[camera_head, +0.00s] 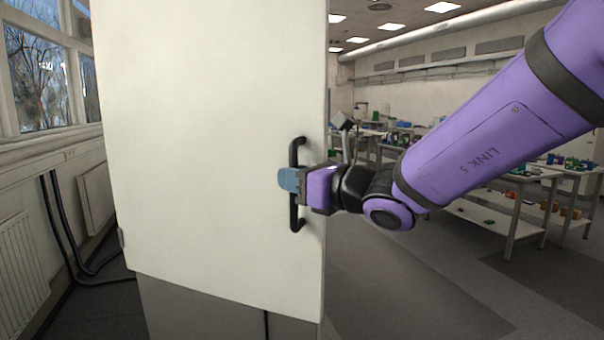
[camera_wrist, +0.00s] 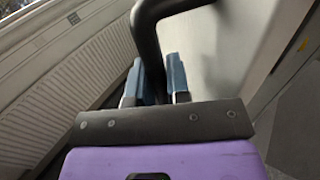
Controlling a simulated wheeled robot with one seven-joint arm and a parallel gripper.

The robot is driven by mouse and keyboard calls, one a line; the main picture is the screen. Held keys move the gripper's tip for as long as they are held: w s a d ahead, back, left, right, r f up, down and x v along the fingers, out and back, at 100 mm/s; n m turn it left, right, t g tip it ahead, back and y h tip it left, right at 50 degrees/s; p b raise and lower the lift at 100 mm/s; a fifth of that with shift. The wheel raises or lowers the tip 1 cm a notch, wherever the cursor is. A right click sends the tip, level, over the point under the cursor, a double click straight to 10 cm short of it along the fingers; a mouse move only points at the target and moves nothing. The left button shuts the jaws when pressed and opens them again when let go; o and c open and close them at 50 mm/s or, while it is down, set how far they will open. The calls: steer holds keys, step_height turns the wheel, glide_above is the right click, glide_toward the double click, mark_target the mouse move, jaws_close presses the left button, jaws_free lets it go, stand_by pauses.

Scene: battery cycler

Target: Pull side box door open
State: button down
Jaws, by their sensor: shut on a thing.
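The side box door (camera_head: 210,150) is a large off-white panel filling the left middle of the head view. It has a black vertical bar handle (camera_head: 297,222) near its right edge and a hinge low on its left edge. My gripper (camera_head: 290,181) is at the middle of the handle, its blue fingers closed around the bar. In the wrist view the black handle (camera_wrist: 147,45) runs down between the two blue fingers (camera_wrist: 157,80). The fingers hide the middle of the handle. The door's pale face (camera_wrist: 215,50) shows behind the fingers. I cannot tell how far the door stands open.
A grey base (camera_head: 215,310) is below the door. A wall with a radiator (camera_head: 20,265), window and dark hoses (camera_head: 70,235) is at the left. Workbenches (camera_head: 500,195) with small items stand at the right rear. The floor (camera_head: 400,290) right of the door is clear.

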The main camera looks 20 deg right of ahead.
steer(key=shift+s+a, duration=0.2)
steer(key=c, duration=1.1)
jaws_free()
steer(key=shift+w+d, duration=0.1)
